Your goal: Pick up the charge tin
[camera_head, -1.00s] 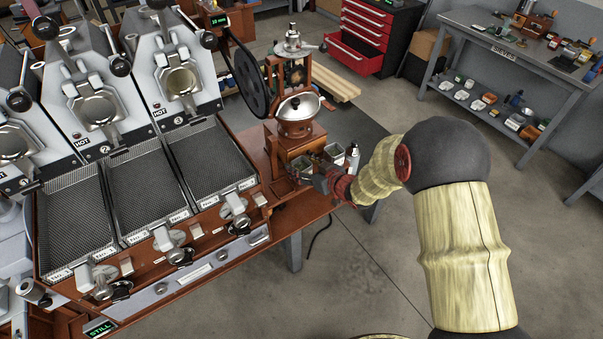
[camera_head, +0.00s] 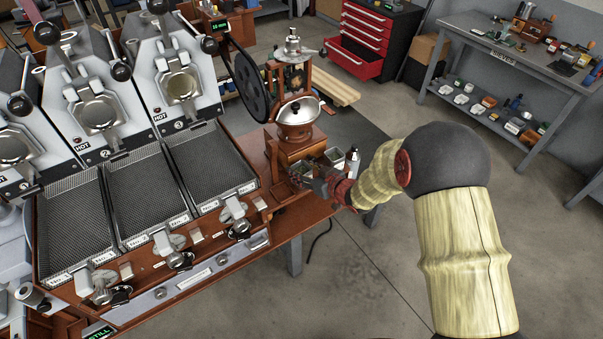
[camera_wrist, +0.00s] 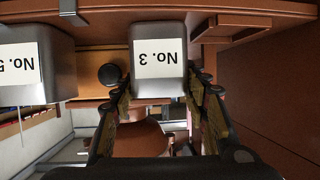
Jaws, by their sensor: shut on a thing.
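A grey metal tin labelled "No. 3" (camera_wrist: 160,82) appears upside down in the middle of the wrist view, between the two fingers of my gripper (camera_wrist: 160,98). The fingers are shut on its sides. In the head view my gripper (camera_head: 312,182) is at the small tins beside the grinder, its fingertips partly hidden by the wrist. The nearer tin (camera_head: 303,167) is at the gripper. I cannot tell whether the held tin is clear of the surface. A second tin, marked "No. 5" (camera_wrist: 30,70), stands beside it with a gap; the head view shows a second tin (camera_head: 335,154) too.
The red-brown grinder (camera_head: 295,120) with its black wheel (camera_head: 251,87) stands just behind the tins. The roaster trays (camera_head: 145,200) lie to the left. Open floor (camera_head: 365,265) is in front of the bench.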

